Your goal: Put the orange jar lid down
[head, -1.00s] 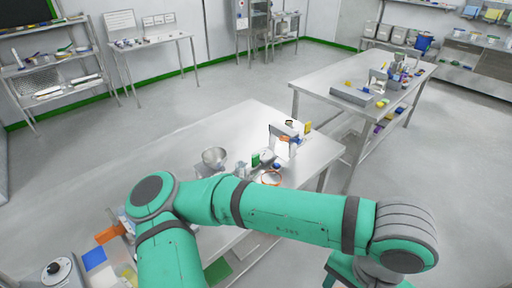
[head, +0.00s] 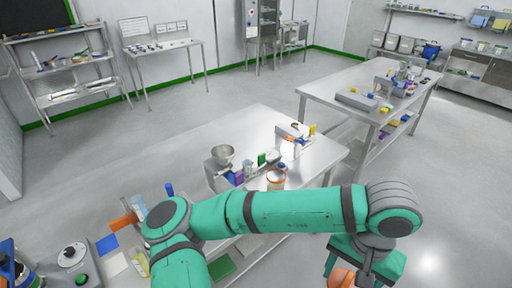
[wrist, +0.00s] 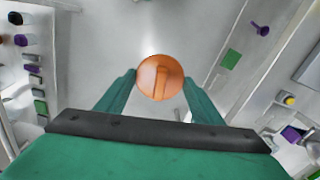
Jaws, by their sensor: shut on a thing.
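The orange jar lid (wrist: 160,77) is round with a raised bar across its top. It sits between the two fingertips of my gripper (wrist: 159,80), which is shut on it. In the head view the lid (head: 342,279) shows at the bottom edge, partly cut off, in front of the near table and over the floor side. A jar with an orange rim (head: 277,180) stands on the near table, partly hidden behind my arm.
The near steel table (head: 170,155) has a bare left part. A metal bowl (head: 223,154) on a stand and small items crowd its right part. A second table (head: 330,90) with a grey tray (head: 362,101) stands behind right. Open floor (head: 450,200) lies to the right.

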